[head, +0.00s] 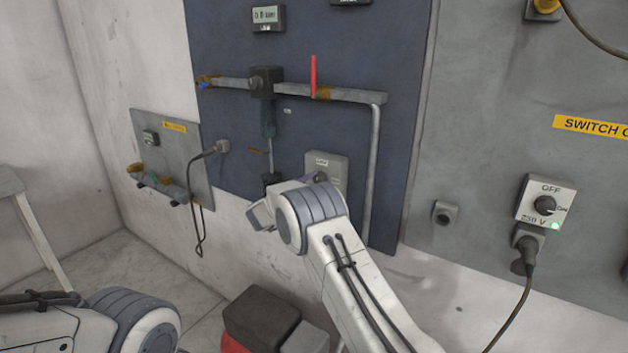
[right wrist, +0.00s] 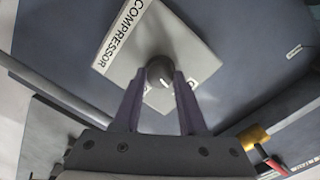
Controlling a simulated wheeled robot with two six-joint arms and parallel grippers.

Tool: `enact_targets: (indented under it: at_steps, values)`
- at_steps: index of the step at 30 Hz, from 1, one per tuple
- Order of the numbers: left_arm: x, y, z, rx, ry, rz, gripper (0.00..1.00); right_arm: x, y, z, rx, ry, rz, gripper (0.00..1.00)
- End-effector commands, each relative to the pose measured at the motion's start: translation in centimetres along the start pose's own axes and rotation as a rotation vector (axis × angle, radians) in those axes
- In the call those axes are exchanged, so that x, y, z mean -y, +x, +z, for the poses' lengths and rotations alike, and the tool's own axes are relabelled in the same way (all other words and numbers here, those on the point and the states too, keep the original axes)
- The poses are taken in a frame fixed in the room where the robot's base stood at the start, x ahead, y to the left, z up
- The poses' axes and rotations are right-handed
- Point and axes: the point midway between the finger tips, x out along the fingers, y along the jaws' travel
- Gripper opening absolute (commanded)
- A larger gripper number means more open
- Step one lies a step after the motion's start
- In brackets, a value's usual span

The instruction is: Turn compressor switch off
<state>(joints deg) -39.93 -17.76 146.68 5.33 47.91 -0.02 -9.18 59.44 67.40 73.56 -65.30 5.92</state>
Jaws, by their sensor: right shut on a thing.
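The compressor switch is a pale box (right wrist: 168,50) marked COMPRESSOR with a dark round knob (right wrist: 160,72) in its middle. My right gripper (right wrist: 158,80) has a finger on either side of the knob and is shut on it. A light pointer mark shows on the knob, but I cannot tell which setting it points to. A second small label on the box is partly hidden by a finger. In the head view the switch box (head: 340,168) hangs low on the blue panel, and my right wrist hides its lower part. My left gripper is out of view.
Pipes (head: 330,93) with a red lever (head: 313,75) run above the switch box. Another switch (head: 545,203) marked OFF, with a green light and plugged cable, is on the grey panel at right. A dark and red box (head: 260,318) stands on the floor below.

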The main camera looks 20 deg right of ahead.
Motion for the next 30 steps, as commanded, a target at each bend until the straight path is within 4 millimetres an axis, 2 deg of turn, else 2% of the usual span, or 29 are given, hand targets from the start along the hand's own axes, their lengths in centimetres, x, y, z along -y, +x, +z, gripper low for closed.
enact_targets:
  at_steps: [12, 29, 30]
  values:
    - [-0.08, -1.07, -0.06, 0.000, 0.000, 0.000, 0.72, -0.02, -0.14, 0.22, -0.001, -0.187, 0.006, 0.00]
    - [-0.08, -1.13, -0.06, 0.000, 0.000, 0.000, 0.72, -0.13, -0.15, 0.28, -0.002, -0.212, 0.007, 0.00]
    - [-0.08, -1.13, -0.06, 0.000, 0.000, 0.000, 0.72, -0.13, -0.15, 0.27, -0.002, -0.212, 0.007, 0.57]
